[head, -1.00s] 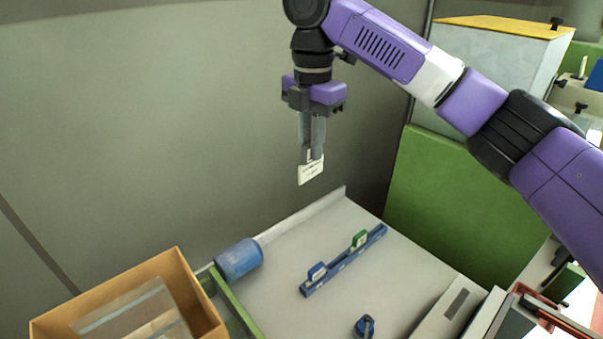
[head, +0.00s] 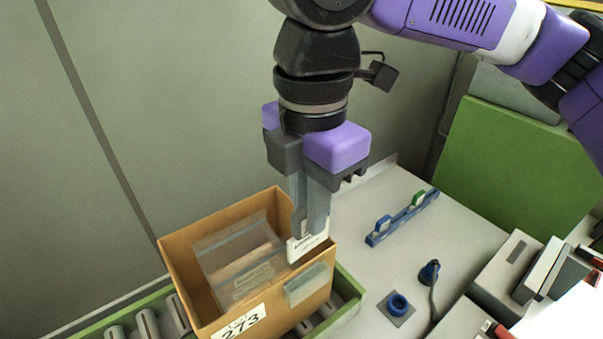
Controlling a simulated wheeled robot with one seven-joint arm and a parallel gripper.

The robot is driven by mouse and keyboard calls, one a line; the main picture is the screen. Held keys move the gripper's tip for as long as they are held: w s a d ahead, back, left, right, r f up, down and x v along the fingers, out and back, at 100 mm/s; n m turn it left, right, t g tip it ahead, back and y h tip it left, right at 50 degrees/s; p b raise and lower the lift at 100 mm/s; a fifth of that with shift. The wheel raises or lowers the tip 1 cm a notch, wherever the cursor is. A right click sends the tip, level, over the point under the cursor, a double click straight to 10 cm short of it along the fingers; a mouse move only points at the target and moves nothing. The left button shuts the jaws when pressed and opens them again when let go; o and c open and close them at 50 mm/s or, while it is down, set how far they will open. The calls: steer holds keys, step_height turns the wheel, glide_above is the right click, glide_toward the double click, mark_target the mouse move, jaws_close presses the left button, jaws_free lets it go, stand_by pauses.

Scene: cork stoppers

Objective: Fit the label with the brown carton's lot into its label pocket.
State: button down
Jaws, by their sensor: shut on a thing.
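My gripper (head: 308,232) points down and is shut on a small white label (head: 308,246) with dark print too small to read. The label hangs from the fingertips at the right rim of the open brown carton (head: 178,254). A clear label pocket (head: 306,284) is on the carton's outer right-hand face, just below the label. The label looks apart from the pocket, but I cannot tell the exact gap. A clear plastic bag (head: 222,240) lies inside the carton.
The carton stands on a green-edged roller conveyor (head: 349,300). On the grey table (head: 455,232) are a blue rail (head: 404,217) with a blue and a green clip, a blue ring (head: 398,304) and a corded blue item (head: 430,271). Grey boxes (head: 507,270) stand at the right.

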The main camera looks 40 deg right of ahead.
mark_target(308, 249)
steer(key=shift+f+m, duration=0.2)
steer(key=shift+m, duration=0.1)
step_height(308, 249, down, 6)
steer(key=b, duration=0.7)
steer(key=shift+p, duration=0.7)
stand_by(1.3)
steer(key=shift+f+b, duration=0.95)
steer(key=shift+f, duration=1.5)
stand_by(2.3)
